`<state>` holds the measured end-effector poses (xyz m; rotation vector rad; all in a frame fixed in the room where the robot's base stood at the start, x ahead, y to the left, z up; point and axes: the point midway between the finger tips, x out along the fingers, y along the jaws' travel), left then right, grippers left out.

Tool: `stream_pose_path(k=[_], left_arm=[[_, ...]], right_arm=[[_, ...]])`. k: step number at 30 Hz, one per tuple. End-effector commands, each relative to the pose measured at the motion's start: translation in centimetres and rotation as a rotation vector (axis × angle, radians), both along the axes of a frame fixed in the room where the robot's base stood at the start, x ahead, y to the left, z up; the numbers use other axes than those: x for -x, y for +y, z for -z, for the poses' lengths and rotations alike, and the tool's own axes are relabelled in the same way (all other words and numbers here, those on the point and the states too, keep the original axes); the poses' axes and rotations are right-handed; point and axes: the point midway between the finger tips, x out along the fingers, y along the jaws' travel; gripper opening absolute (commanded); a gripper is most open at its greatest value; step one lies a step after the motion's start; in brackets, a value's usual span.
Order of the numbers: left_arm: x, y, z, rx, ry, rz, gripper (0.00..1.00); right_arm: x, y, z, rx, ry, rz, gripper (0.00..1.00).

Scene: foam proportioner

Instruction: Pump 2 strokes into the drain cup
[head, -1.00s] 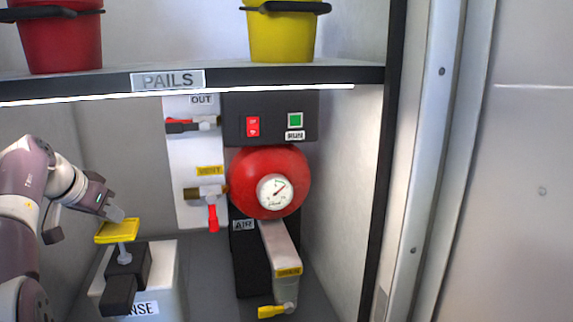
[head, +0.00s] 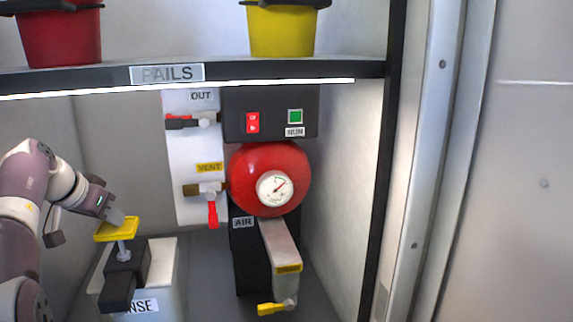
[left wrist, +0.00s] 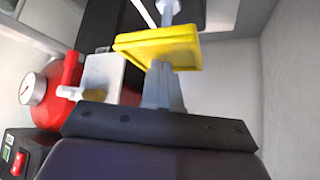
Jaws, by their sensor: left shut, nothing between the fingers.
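A yellow pump pad (head: 117,229) tops a thin pale rod above a black pump head (head: 126,268) on a white tank (head: 165,265), whose label reads "NSE", partly hidden. My left gripper (head: 117,217) is shut and empty, its tips at the top of the pad; I cannot tell whether they touch. In the left wrist view, the closed fingers (left wrist: 163,85) reach to the yellow pad (left wrist: 158,47), with the rod (left wrist: 170,10) beyond it. The black spout (head: 118,293) points toward me. I cannot make out a drain cup. My right gripper is not in view.
A red tank (head: 262,165) with a gauge (head: 275,189) stands right of the pump. Below it is a drain arm (head: 281,245) with a yellow lever (head: 272,309). A valve panel (head: 186,145) is behind. The pail shelf (head: 270,73) spans above.

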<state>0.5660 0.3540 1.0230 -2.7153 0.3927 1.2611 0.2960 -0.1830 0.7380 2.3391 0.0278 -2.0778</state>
Motion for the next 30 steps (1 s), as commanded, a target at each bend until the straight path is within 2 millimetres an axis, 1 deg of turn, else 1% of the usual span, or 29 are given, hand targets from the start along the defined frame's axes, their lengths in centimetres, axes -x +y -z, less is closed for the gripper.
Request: stream_pose_path(k=[3, 30], left_arm=[[0.0, 0.0, 0.7, 0.002, 0.003, 0.001, 0.0], [0.0, 0.0, 4.4, 0.003, 0.006, 0.0, 0.0]], right_arm=[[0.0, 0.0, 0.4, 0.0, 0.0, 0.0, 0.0], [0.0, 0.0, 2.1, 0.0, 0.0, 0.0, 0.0]])
